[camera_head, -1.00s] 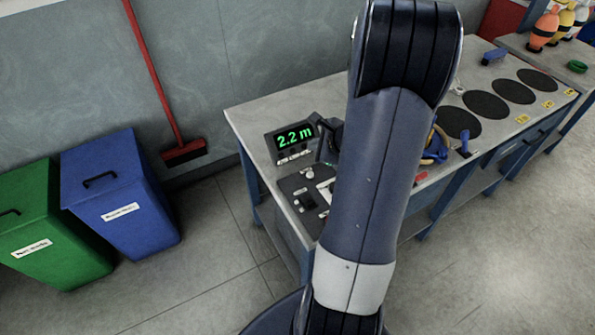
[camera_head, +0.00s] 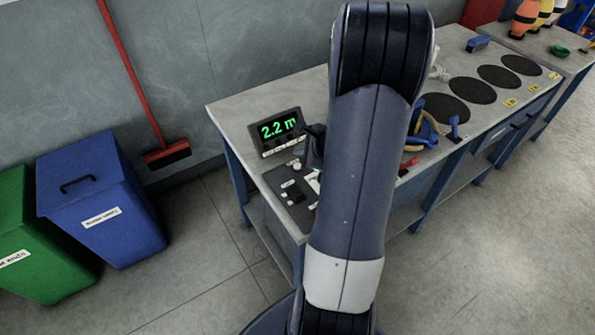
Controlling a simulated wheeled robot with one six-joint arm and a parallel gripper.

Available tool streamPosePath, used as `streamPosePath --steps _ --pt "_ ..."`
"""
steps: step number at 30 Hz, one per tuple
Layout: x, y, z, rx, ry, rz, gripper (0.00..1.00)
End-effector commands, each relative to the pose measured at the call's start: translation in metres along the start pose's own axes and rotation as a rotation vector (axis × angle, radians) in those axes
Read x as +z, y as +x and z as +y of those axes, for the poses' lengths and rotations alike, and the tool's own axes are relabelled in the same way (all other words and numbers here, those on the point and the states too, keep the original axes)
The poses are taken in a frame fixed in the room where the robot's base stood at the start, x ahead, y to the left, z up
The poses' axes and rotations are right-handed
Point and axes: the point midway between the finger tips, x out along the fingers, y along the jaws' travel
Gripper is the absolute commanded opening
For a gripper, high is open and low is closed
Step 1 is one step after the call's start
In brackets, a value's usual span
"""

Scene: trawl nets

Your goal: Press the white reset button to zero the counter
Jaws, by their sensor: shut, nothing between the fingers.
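The counter display (camera_head: 280,130) stands on the near left end of the bench and reads 2.2 m in green. A dark control panel (camera_head: 272,178) lies in front of it. A small round whitish button (camera_head: 297,165) shows on the panel; I cannot read its label. A black switch (camera_head: 295,196) sits nearer the front. My gripper (camera_head: 313,158) shows only in part, dark and shut, at the left side of my arm, over the panel's right part. My arm hides the rest of it. I cannot tell whether it touches anything.
My upright arm covers the bench's middle. Beyond it lie a yellow and blue coil (camera_head: 428,127), a red-handled item (camera_head: 409,166) and dark round mats (camera_head: 445,108). A blue bin (camera_head: 100,200), a green bin (camera_head: 35,240) and a red broom (camera_head: 135,80) stand left. Floor at right is clear.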

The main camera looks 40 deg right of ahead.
Motion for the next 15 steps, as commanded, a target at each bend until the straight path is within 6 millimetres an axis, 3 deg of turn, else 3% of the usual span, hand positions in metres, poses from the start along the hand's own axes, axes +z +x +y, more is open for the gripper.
streamPosePath --steps 6,15 --pt "-0.0116 0.0159 0.0113 -0.001 -0.002 0.0 0.0" --pt "-0.0118 0.0161 0.0115 -0.001 -0.002 0.0 0.0"
